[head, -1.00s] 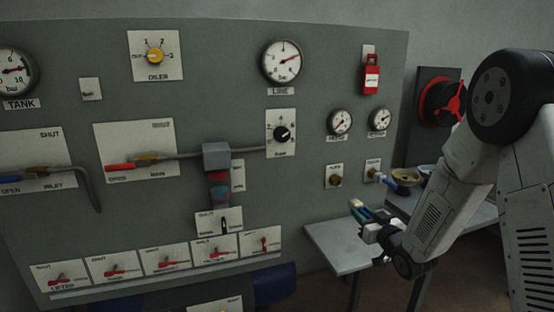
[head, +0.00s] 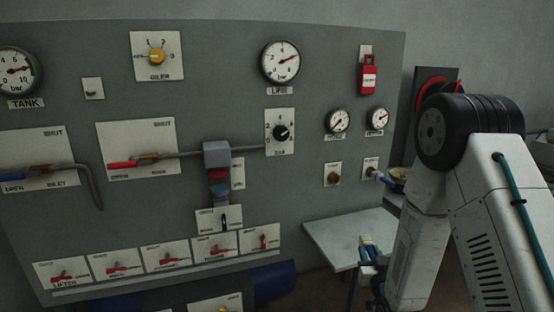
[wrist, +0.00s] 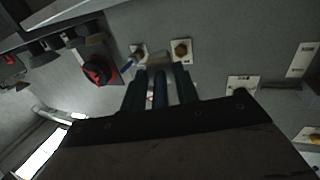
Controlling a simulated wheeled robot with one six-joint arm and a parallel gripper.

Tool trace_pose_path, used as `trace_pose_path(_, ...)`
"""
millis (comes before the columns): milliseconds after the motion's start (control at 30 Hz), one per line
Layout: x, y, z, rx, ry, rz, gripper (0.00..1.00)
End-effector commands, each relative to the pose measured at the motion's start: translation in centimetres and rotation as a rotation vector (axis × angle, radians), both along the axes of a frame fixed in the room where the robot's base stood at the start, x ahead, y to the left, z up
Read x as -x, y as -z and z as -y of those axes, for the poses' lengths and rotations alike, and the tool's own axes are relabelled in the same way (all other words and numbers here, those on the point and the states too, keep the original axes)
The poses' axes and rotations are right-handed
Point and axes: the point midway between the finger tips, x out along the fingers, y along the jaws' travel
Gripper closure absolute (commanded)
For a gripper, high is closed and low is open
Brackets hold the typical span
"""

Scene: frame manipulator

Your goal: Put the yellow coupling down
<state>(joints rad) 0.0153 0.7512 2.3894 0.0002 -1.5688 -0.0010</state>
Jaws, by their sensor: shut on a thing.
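My gripper (head: 368,247) is low at the right of the head view, by the right edge of a grey side table (head: 335,232). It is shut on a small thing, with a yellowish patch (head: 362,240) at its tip. I take this for the yellow coupling; most of it is hidden by the fingers. In the wrist view my gripper (wrist: 160,85) shows two dark teal fingers close around a bluish, narrow shape. I cannot tell whether the held thing touches the table.
A blue coupling (head: 378,175) sits at the right-hand panel socket; the other socket (head: 333,180) looks free. A red reel (head: 432,90) is partly hidden by my arm. The side table's visible top is clear.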

Motion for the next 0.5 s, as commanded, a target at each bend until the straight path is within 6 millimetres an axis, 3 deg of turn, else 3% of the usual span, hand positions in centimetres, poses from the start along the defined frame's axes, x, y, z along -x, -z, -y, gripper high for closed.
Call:
trace_pose_path(100,0.5,1.3,-0.6,0.000,-0.006,0.000,1.00)
trace_pose_path(233,1.0,1.0,-1.0,-0.001,-0.014,0.002,1.00)
trace_pose_path(500,4.5,5.8,-1.1,-0.001,-0.015,-0.005,1.00)
